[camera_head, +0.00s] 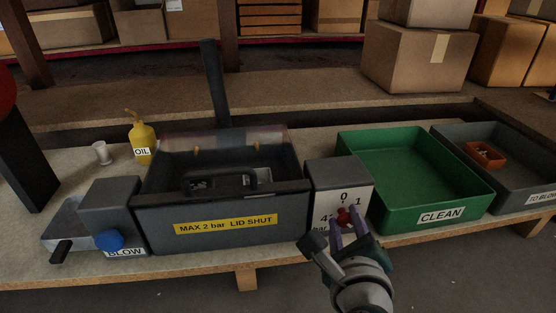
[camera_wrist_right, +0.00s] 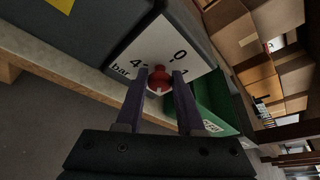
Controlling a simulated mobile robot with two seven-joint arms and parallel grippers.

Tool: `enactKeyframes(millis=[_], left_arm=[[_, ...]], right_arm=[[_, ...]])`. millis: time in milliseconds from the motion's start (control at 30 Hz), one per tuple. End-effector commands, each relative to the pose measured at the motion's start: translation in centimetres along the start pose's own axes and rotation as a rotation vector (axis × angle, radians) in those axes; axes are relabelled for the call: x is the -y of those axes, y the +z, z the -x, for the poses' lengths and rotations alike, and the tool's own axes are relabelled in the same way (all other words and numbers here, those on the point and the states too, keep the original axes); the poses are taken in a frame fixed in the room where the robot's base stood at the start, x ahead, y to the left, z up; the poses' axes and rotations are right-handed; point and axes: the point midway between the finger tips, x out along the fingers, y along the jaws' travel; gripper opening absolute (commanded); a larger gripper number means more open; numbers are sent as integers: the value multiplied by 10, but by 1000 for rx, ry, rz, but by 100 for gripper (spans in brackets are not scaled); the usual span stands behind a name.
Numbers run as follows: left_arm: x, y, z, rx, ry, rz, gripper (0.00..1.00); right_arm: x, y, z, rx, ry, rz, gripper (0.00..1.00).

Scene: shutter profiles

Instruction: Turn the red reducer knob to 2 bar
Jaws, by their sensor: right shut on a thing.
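The red reducer knob (camera_head: 344,217) sits on the white front face of a grey box (camera_head: 339,172) between the dark cabinet and the green tray. The dial shows 0 at the top, 1 at the right and 4 at the left; the fingers cover other marks. My right gripper (camera_head: 347,220) is shut on the knob, one finger on each side. The right wrist view shows the knob (camera_wrist_right: 157,76) between the purple fingers, with a small pale mark on its near side. I cannot read which number the knob points to. My left gripper is not in view.
The dark cabinet (camera_head: 160,220) with a yellow "MAX 2 bar LID SHUT" label stands left of the reducer. A green CLEAN tray (camera_head: 479,203) is close on the right. A blue BLOW button (camera_head: 109,240), yellow oil bottle (camera_head: 143,138) and white cup (camera_head: 100,152) are at the left.

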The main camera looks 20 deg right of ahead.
Motion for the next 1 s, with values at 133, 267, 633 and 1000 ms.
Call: enactKeyframes(millis=[133,267,633,1000], left_arm=[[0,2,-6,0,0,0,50],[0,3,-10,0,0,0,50],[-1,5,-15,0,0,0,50],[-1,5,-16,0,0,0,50]], right_arm=[[-3,-1,-1,1,-44,107,0],[-3,-2,0,-1,-76,183,0],[-4,-1,0,-1,-123,298,0],[-3,-1,0,-1,-129,310,0]])
